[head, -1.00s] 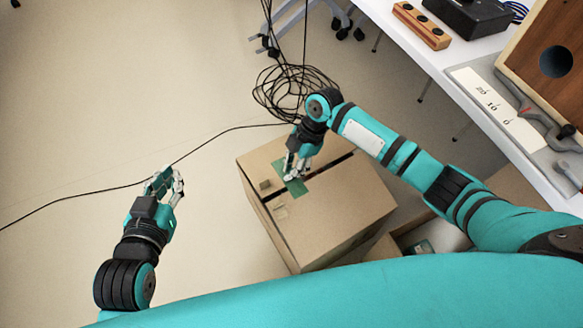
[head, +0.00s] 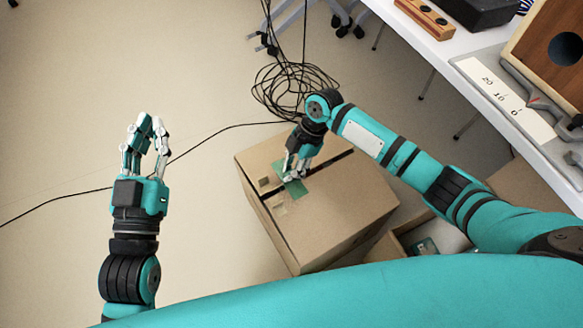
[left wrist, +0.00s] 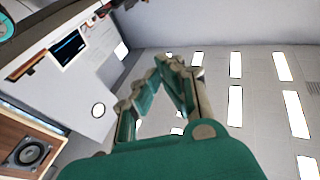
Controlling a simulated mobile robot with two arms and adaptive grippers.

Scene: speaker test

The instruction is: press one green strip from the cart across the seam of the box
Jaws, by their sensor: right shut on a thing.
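The brown cardboard box (head: 335,215) stands on the floor, with a dark seam (head: 338,160) across its top. A green strip (head: 299,191) lies on the top over the line of the seam, near the left edge. My right gripper (head: 290,178) is shut at the strip, its fingertips at the box top and covering part of the strip. My left gripper (head: 151,120) is empty over the floor, left of the box. In the left wrist view its fingers (left wrist: 170,68) converge, and I cannot tell whether the tips meet.
A black cable tangle (head: 290,88) lies behind the box, with one cable running left across the floor. A white table (head: 440,50) with several items stands at the right. An open carton (head: 398,248) sits right of the box.

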